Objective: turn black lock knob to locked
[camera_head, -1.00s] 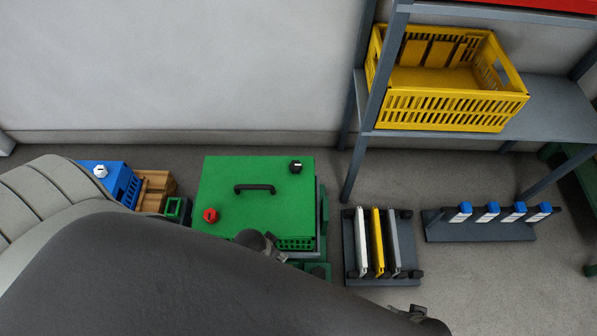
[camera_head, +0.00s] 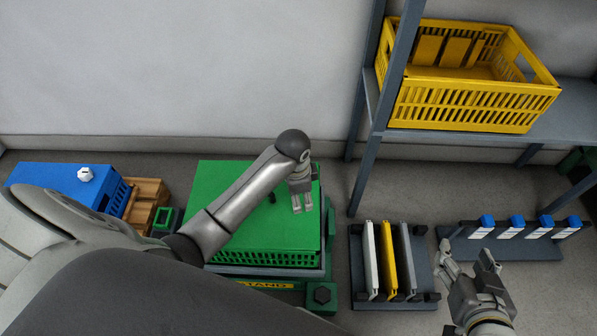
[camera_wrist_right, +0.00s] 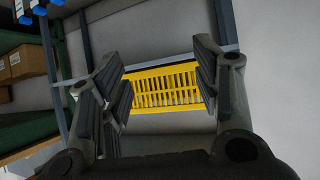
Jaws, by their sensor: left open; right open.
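The black lock knob does not show now; my left wrist covers the far right corner of the green machine lid (camera_head: 235,180), where it stood earlier. My left gripper (camera_head: 303,209) is over the right part of the lid with its fingers apart and empty. I cannot tell whether it touches the lid. A short piece of the black handle (camera_head: 272,197) shows beside my left arm. My right gripper (camera_head: 467,256) is open and empty, right of the plate rack and well away from the lid. In the right wrist view its fingers (camera_wrist_right: 157,82) are wide apart.
A rack (camera_head: 357,273) with upright white, yellow and grey plates stands right of the machine. A holder (camera_head: 520,250) with several blue-capped bottles is behind my right gripper. A yellow crate (camera_head: 465,95) sits on a shelf. A blue box (camera_head: 60,180) is at left.

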